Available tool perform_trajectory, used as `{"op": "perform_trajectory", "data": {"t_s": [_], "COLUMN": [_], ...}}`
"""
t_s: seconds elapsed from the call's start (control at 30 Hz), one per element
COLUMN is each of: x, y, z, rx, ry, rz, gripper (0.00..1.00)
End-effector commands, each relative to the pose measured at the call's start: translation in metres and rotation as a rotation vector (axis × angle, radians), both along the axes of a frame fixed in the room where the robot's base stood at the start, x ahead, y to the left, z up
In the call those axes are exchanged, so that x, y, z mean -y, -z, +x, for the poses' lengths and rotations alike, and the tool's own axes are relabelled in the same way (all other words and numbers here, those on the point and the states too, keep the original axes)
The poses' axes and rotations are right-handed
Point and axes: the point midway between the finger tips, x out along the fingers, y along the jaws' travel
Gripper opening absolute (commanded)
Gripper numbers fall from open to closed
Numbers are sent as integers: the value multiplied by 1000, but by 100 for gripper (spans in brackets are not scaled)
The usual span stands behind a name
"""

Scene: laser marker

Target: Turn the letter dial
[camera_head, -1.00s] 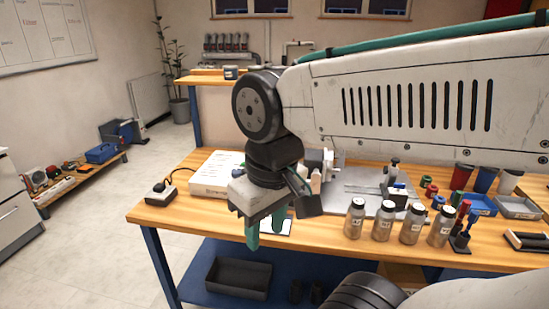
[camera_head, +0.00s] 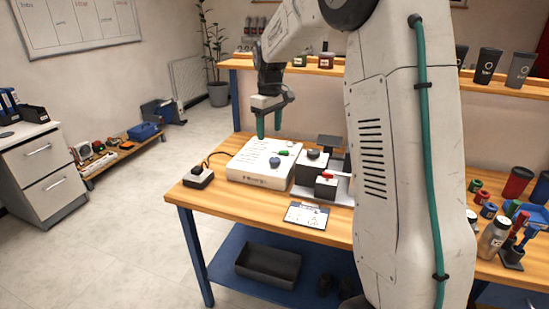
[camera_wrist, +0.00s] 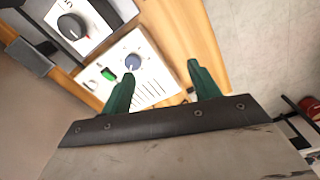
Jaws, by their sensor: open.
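A white box (camera_head: 248,176) lies on the left part of the wooden bench. It carries a blue-grey dial (camera_head: 274,162) and a green part (camera_head: 284,153). In the wrist view the blue-grey dial (camera_wrist: 133,62) shows between the fingers, beside the green part (camera_wrist: 109,74). A black knob with a red mark (camera_wrist: 71,27) sits on a neighbouring pale plate. Any letters are too small to read, so I cannot tell which is the letter dial. My gripper (camera_head: 270,122) is open and empty, pointing down above the white box, apart from it. Its green fingers (camera_wrist: 160,73) show in the wrist view.
A machine with a red-handled part (camera_head: 328,176) stands right of the box, close to my arm. A small black-knobbed unit (camera_head: 198,177) and a printed card (camera_head: 308,214) lie nearer the front edge. A raised shelf (camera_head: 310,70) runs behind.

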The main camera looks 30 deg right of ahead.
Motion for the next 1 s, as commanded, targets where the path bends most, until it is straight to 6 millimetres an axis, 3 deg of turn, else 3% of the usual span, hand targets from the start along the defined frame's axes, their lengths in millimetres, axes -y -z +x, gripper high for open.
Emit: {"op": "perform_trajectory", "data": {"t_s": [0.03,0.1,0.3,0.53,0.8,1.0], "x": [15,31,61,67,66,66], "y": [19,39,78,102,145,162], "z": [18,38,69,75,74,74], "rx": [-12,-17,-23,-27,-28,-26], "ry": [-12,-35,-75,-87,-86,-86], "rz": [3,4,6,7,7,7], "gripper": [61,61,61,61,61,61]}}
